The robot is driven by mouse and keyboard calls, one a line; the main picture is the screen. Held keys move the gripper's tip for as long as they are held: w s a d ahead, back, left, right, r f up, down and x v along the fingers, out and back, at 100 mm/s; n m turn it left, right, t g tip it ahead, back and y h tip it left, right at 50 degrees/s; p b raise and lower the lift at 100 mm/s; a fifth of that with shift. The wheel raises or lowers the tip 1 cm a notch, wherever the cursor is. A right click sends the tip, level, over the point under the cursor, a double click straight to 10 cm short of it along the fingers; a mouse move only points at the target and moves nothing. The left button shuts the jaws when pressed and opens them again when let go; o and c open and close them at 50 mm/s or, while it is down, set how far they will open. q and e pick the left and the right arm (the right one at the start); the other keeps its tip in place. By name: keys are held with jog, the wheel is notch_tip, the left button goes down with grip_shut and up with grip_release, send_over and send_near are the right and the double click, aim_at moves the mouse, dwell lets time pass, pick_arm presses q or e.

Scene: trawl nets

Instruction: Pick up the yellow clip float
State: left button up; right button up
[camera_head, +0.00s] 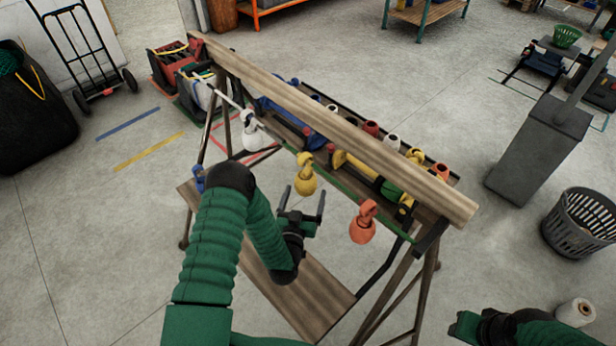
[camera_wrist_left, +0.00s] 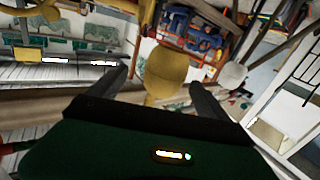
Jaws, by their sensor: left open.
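The yellow clip float (camera_head: 305,183) hangs from the green rail along the near side of the wooden rack. In the left wrist view the yellow float (camera_wrist_left: 165,74) appears large, in line with the gap between the fingers. My left gripper (camera_head: 304,193) is open, fingers pointing up, just below and around the float in the head view. In the left wrist view the open fingers (camera_wrist_left: 160,76) stand on either side of it; contact cannot be told. My right gripper (camera_head: 466,324) shows at the bottom right, away from the rack; its jaw state is unclear.
A white float (camera_head: 254,136) hangs left of the yellow one, an orange float (camera_head: 362,226) right. A wooden beam (camera_head: 330,118) runs above the rack's tray of several bobbins and tools. A lower plank (camera_head: 310,300) lies beneath my left arm. A grey basket (camera_head: 584,222) stands right.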

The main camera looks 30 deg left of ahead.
aim_at(308, 177)
pick_arm(q)
jog(key=x, duration=0.3)
jog(key=a+p+x, duration=0.1)
jog(key=x, duration=0.3)
jog(key=shift+w+a+p, duration=0.15)
jog(key=shift+a+p, duration=0.05)
jog(key=shift+p, duration=0.1)
jog(key=shift+d, duration=0.35)
jog(key=c, duration=0.4)
jog(key=shift+a, duration=0.2)
jog(key=c, duration=1.1)
pick_arm(e)
jog(key=shift+a+r, duration=0.2)
jog(key=shift+r, duration=0.3)
jog(key=shift+a+r, duration=0.2)
jog(key=shift+r, duration=0.25)
